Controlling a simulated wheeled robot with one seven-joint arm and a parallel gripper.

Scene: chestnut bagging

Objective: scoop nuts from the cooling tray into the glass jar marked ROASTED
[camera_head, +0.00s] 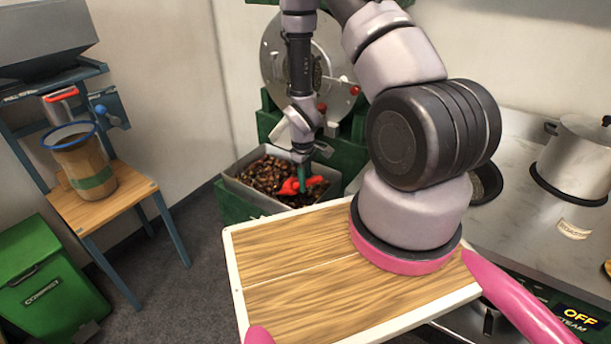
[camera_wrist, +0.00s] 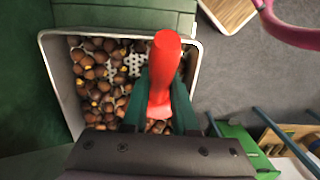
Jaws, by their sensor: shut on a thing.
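The metal cooling tray (camera_head: 330,182) holds many brown nuts (camera_head: 265,172); it also shows in the wrist view (camera_wrist: 60,85), where a pale perforated floor shows through between the nuts. My gripper (camera_head: 304,178) is over the tray, pointing down. Its green fingers, also in the wrist view (camera_wrist: 160,105), are shut on a red scoop (camera_wrist: 164,75), which shows red in the head view (camera_head: 289,187). Whether the scoop holds nuts cannot be told. I cannot make out a glass jar marked ROASTED.
A brown sack-like container (camera_head: 85,165) with a blue rim stands on a wooden stand (camera_head: 110,190) at left. A green COMPOST bin (camera_head: 45,285) is below it. A wooden board (camera_head: 300,290) lies in front, and a pot (camera_head: 578,160) stands on the steel counter at right.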

